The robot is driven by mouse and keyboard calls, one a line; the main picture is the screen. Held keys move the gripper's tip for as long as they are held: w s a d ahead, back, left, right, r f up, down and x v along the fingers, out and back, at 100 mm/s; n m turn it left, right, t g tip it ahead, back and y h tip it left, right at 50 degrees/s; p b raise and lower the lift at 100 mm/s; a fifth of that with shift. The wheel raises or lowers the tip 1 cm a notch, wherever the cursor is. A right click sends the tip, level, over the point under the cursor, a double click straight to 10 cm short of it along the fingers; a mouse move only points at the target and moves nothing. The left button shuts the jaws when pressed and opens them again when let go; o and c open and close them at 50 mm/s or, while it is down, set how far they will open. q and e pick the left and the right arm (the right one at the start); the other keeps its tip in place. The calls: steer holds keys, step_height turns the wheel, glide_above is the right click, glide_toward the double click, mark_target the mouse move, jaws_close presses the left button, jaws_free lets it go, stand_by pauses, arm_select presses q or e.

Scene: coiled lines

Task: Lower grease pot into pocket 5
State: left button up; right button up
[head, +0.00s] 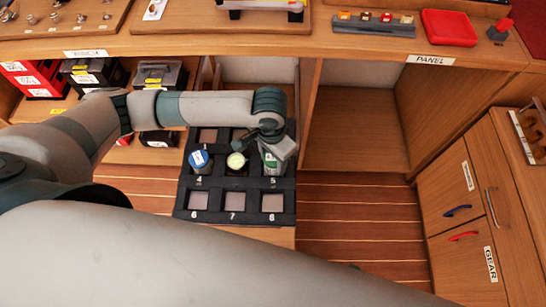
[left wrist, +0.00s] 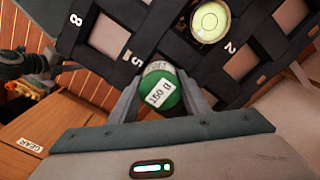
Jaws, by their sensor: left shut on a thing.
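The grease pot is green with a white label. In the left wrist view the pot (left wrist: 168,94) sits between the two fingers of my left gripper (left wrist: 160,100), which is shut on it. In the head view the grease pot (head: 271,164) is partly hidden under my left gripper (head: 272,158). It is at pocket 5 of the black tray (head: 184,215), just behind the printed 5. I cannot tell how far its base is inside the pocket.
A blue pot (head: 199,160) stands in the tray by the 4, and a pale-yellow-topped pot (head: 236,161) stands between it and the grease pot. The front pockets, including pocket 7 (head: 235,202), are empty. An open shelf bay (head: 352,120) lies to the right.

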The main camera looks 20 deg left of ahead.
arm_select(q)
steer(key=shift+f, duration=0.3)
steer(key=o, duration=1.2)
steer(key=r, duration=0.5)
steer(key=r+p, duration=0.1)
steer(key=r, duration=1.1)
steer(key=shift+s+a+r, duration=0.1)
steer(key=shift+a+r, duration=0.1)
steer(key=shift+a, duration=0.05)
